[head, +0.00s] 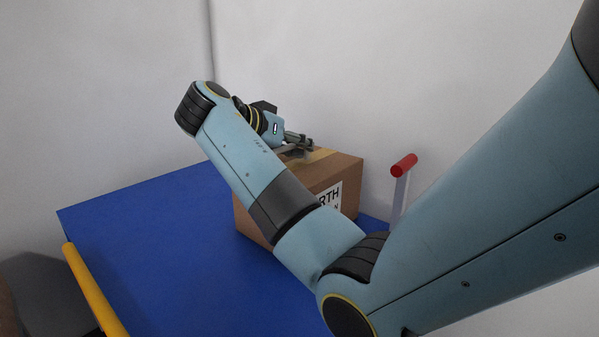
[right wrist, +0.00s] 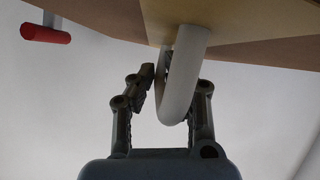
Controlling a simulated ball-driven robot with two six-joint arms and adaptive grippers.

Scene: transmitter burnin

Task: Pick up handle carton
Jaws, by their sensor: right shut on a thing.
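The handle carton (head: 350,180) is a brown cardboard box with tan tape on top and a white label with black letters on its side. My right arm crosses in front and hides part of it. My right gripper (head: 303,147) is at the top of the carton. In the right wrist view, the carton (right wrist: 100,14) fills the top edge, and its pale looped handle (right wrist: 184,75) lies between the fingers of my right gripper (right wrist: 172,88), which is shut on it. I cannot tell whether the carton touches the table. My left gripper is not in view.
The carton is over a blue table (head: 150,235), whose left part is bare. A yellow bar (head: 95,290) runs along the near left edge. A red-ended grey post (head: 403,166) stands right of the carton. Plain pale walls are close behind.

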